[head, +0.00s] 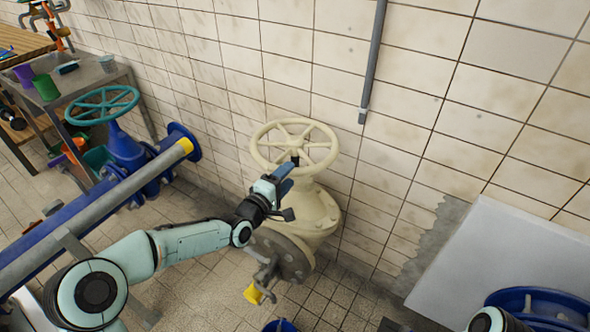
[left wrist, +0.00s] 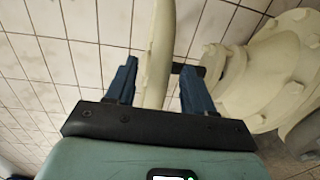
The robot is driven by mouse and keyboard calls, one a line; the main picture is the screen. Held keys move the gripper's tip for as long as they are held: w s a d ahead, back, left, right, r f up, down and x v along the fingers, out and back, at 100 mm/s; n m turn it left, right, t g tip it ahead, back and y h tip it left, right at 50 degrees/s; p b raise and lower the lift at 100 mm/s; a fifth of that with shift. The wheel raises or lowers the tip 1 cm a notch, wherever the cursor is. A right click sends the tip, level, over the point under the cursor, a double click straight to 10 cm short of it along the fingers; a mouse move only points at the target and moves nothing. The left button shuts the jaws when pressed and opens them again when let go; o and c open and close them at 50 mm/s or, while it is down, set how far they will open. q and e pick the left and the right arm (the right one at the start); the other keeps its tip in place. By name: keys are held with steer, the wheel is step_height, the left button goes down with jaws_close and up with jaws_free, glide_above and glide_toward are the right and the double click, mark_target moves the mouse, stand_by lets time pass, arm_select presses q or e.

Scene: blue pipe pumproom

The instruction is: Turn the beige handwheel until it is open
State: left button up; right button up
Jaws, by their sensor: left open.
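The beige handwheel (head: 294,146) sits on top of a beige valve body (head: 313,212) in front of the tiled wall. My left gripper (head: 289,187) is at the near side of the wheel, by its front rim. In the left wrist view, the rim (left wrist: 157,50) shows edge-on between the two blue fingers of my left gripper (left wrist: 160,85). The fingers are open, with a gap visible on each side of the rim. The beige valve body (left wrist: 262,75) shows to the right of the fingers. My right gripper is not in view.
A blue pipe (head: 60,240) with a teal handwheel (head: 102,105) runs at the left. A metal table (head: 85,78) with cups stands behind it. A grey pipe (head: 373,60) runs down the wall. A pale panel (head: 490,255) and a blue round part (head: 540,305) are at the lower right.

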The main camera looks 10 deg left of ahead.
arm_select(q)
steer(key=shift+x, duration=2.35)
jaws_close()
